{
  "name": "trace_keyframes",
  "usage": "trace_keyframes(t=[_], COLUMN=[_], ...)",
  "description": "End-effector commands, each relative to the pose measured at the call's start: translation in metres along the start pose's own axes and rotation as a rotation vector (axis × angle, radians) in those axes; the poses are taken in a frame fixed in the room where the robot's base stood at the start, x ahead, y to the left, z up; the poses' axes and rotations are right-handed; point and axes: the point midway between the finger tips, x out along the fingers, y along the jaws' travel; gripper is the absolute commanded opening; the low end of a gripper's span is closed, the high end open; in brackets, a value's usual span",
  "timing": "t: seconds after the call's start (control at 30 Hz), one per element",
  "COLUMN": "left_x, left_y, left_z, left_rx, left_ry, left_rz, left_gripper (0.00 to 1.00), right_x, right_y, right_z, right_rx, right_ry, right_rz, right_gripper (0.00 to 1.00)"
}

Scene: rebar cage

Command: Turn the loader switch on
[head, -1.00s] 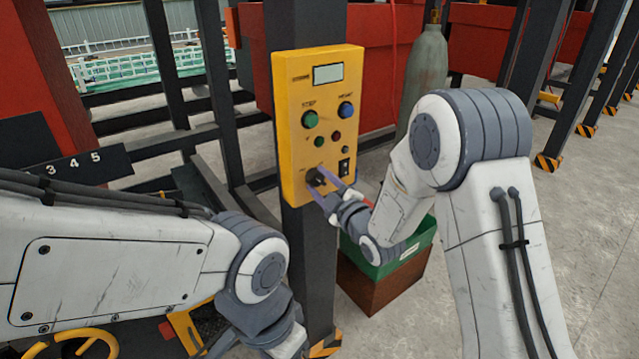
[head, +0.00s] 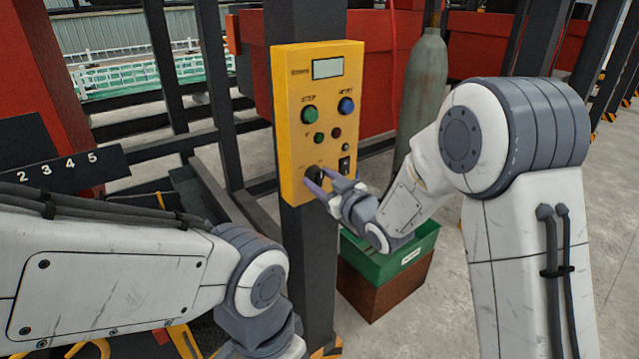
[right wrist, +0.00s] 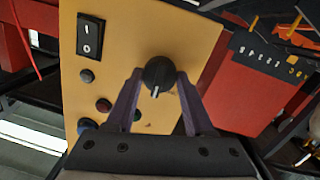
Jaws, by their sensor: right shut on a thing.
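The yellow control panel (head: 295,85) is fixed to a dark post. A black rotary knob (right wrist: 158,72) with a white pointer line sits on its lower part. In the right wrist view the pointer line lies toward the bottom of the picture. My right gripper (head: 316,177) is at the panel face with its purple fingers on both sides of the knob, shut on it, and partly hides it in the head view. A black rocker switch marked I and O (right wrist: 90,35) is beside the knob. My left gripper is out of view below the picture; only its arm shows.
Green (head: 309,115) and blue (head: 346,105) buttons and a small display (head: 327,68) are higher on the panel. A green bin (head: 405,262) on a brown box stands below right. A grey gas cylinder (head: 425,80) is behind my right arm.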

Motion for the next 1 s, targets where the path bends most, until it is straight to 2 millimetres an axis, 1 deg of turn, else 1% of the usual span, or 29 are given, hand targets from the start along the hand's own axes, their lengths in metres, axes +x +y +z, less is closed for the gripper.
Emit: trace_keyframes(t=[0.27,0.6,0.8,1.0], left_x=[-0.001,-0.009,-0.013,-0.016], left_y=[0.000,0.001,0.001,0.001], left_z=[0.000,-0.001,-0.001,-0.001], left_rx=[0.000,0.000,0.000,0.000], left_ry=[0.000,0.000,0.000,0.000], left_rz=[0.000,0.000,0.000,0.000], left_gripper=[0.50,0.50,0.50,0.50], right_x=[0.000,0.000,0.000,0.000], right_y=[0.000,0.001,0.001,0.001], right_z=[0.000,-0.001,-0.001,-0.001], right_rx=[0.259,0.559,0.688,0.769], right_ry=[-0.018,-0.038,-0.046,-0.051], right_rz=[-0.027,-0.054,-0.066,-0.075], right_gripper=[0.00,0.00,0.00,0.00])
